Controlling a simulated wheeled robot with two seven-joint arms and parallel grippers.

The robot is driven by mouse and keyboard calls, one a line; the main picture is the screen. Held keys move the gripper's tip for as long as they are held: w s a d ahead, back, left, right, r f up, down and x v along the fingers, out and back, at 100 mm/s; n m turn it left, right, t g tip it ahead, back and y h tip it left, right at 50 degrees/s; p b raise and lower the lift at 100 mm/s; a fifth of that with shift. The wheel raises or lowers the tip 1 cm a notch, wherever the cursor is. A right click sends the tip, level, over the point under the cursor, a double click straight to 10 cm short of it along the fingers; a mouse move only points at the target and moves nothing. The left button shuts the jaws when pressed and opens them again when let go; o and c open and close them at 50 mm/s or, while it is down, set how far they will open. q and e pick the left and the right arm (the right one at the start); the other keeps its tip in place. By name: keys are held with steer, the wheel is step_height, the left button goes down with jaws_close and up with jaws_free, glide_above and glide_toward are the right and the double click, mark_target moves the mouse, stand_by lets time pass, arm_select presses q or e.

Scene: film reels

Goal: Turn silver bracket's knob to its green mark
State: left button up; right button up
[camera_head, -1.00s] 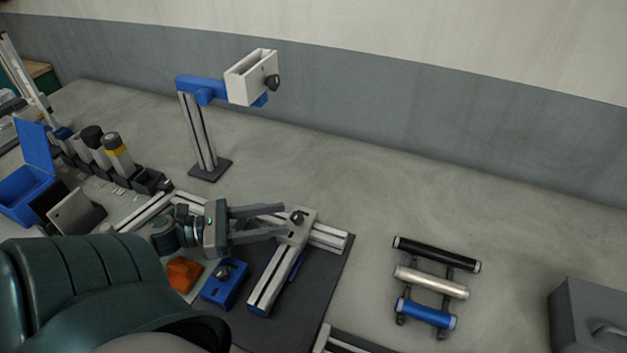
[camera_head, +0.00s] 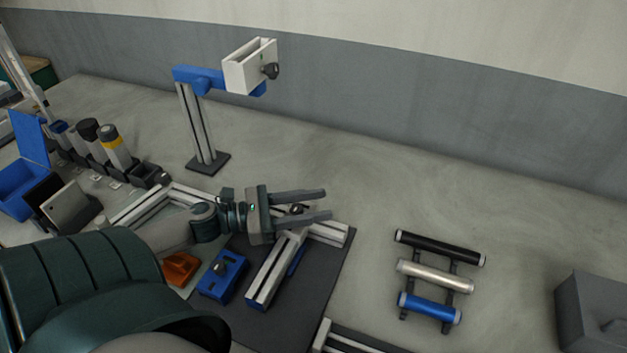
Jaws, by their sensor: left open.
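The silver bracket (camera_head: 293,233) sits at the corner of the aluminium rail frame on the dark mat, partly hidden by my left gripper. Its dark knob (camera_head: 297,209) shows between the gripper's fingers. My left gripper (camera_head: 322,203) is open, with one finger on the far side of the knob and one on the near side. I cannot tell whether the fingers touch the knob. The green mark on the bracket cannot be made out. My right gripper is not in view.
A blue block with a knob (camera_head: 222,276) and an orange piece (camera_head: 181,268) lie near the frame. A blue-and-white stand (camera_head: 205,120) rises behind. A rack with black, silver and blue rollers (camera_head: 435,282) and a grey box (camera_head: 595,310) are at right. The table between is clear.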

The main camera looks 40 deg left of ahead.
arm_select(q)
jaws_close()
steer(key=shift+m+g+h, duration=0.3)
steer(key=shift+m, duration=0.1)
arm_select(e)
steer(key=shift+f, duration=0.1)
arm_select(q)
steer(key=shift+s+d+m+g+h+b, duration=0.15)
steer(key=shift+m+g+h, duration=0.25)
steer(key=shift+g+h, duration=0.1)
steer(key=shift+s+d+m+g+h+b, duration=0.1)
steer(key=shift+m+g+h+b, duration=0.05)
steer(key=shift+m+g+h, duration=0.3)
steer(key=m+g, duration=0.1)
steer(key=m+g+h, duration=0.1)
steer(key=s+m+g+h+b, duration=0.1)
steer(key=g, duration=0.1)
steer(key=shift+d+h, duration=0.25)
steer(key=shift+d, duration=0.05)
steer(key=shift+s+m+g+h, duration=0.1)
steer(key=shift+m+g+h, duration=0.25)
steer(key=shift+g, duration=0.3)
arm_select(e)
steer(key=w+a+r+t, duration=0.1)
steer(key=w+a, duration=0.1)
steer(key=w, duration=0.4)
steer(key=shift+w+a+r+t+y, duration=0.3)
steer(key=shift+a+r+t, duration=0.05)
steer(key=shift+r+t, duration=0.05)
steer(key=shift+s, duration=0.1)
